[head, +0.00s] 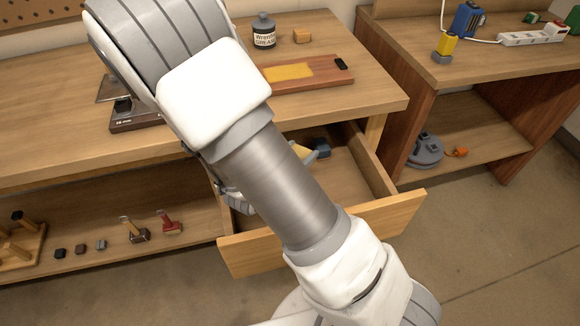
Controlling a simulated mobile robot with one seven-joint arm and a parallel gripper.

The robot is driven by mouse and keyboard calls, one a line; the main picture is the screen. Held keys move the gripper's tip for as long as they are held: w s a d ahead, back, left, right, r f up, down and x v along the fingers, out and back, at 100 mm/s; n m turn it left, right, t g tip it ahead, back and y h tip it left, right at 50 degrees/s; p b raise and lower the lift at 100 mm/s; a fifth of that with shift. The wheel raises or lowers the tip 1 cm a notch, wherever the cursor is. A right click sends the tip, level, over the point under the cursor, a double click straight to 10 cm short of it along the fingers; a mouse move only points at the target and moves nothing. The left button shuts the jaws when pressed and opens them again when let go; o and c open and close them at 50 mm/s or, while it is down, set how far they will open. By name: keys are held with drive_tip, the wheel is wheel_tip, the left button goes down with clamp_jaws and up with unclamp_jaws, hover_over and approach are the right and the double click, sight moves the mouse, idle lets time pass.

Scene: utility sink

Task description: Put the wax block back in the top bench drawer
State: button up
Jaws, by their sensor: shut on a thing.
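The top bench drawer (335,234) is pulled out under the left bench, with its front panel toward me. My own arm crosses the middle of the head view and covers the left part of the drawer. A small white and grey part, probably of my arm's far end, shows at the drawer's left side. A yellowish piece (302,152) shows beside the arm at the drawer's back, partly hidden; I cannot tell whether it is the wax block. A small tan block (302,36) stands on the bench top.
A grease bottle (264,31) and a board with a yellow patch (308,73) are on the bench. Tools stand on the lower shelf (190,240). The drawer's right part looks bare.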

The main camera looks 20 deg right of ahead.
drive_tip(key=w+f+b, duration=0.1)
drive_tip(key=w+f, duration=0.1)
drive_tip(key=w, duration=0.1)
drive_tip(key=w+f+b, duration=0.1)
drive_tip(key=w+f, duration=0.1)
drive_tip(key=w, duration=0.1)
drive_tip(key=w+d+f+b, duration=0.1)
drive_tip(key=w+f, duration=0.1)
drive_tip(key=w, duration=0.2)
drive_tip(key=shift+w+f, duration=0.1)
drive_tip(key=shift+f, duration=0.1)
drive_tip(key=shift+f+b, duration=0.85)
drive_tip(key=shift+f, duration=1.05)
drive_tip(key=shift+f, duration=0.15)
drive_tip(key=o, duration=1.5)
drive_tip(key=shift+o, duration=0.2)
